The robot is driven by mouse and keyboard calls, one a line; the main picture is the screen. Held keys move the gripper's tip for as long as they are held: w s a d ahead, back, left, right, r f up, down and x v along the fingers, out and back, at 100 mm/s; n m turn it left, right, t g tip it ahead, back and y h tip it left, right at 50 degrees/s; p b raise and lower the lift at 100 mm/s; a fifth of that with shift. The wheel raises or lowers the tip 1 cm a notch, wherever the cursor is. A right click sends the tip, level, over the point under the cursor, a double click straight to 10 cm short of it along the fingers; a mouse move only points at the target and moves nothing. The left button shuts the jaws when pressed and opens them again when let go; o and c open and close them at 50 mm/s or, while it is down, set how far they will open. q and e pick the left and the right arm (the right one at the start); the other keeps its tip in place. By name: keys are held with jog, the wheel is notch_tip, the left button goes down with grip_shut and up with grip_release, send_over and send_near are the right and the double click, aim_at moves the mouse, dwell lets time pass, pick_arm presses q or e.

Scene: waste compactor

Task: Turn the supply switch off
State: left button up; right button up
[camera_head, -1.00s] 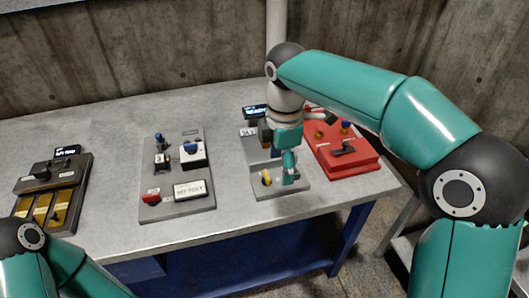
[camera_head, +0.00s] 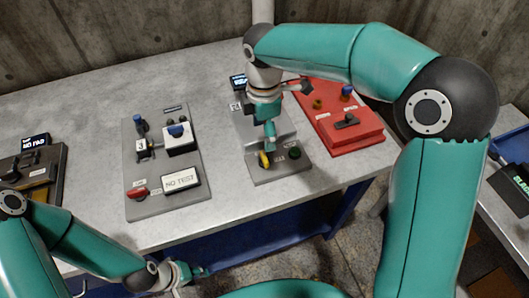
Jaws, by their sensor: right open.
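The labels are too small to tell which control is the supply switch. My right gripper (camera_head: 270,136) points down over the grey panel (camera_head: 262,179) that stands beside the red one. It is open, close behind a small yellow lever (camera_head: 264,160); I cannot tell whether they touch. A dark green button (camera_head: 295,153) sits on the same panel to the right. The gripper and wrist hide the panel's middle, and a small lit display (camera_head: 238,82) shows at its back. My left gripper (camera_head: 203,272) is low in front of the table, away from the panels; its jaws are unclear.
A red panel (camera_head: 352,137) with a black lever stands at right. A darker panel with a NO PAD display (camera_head: 36,141) is at far left. Bare tabletop separates them.

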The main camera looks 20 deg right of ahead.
aim_at(264, 156)
notch_tip(264, 156, down, 10)
jog(key=shift+s+r+p, duration=0.1)
jog(key=shift+r+p, duration=0.1)
jog(key=shift+p, duration=0.1)
jog(key=shift+d, duration=0.1)
jog(key=c, duration=1.2)
jog(key=shift+o, duration=0.2)
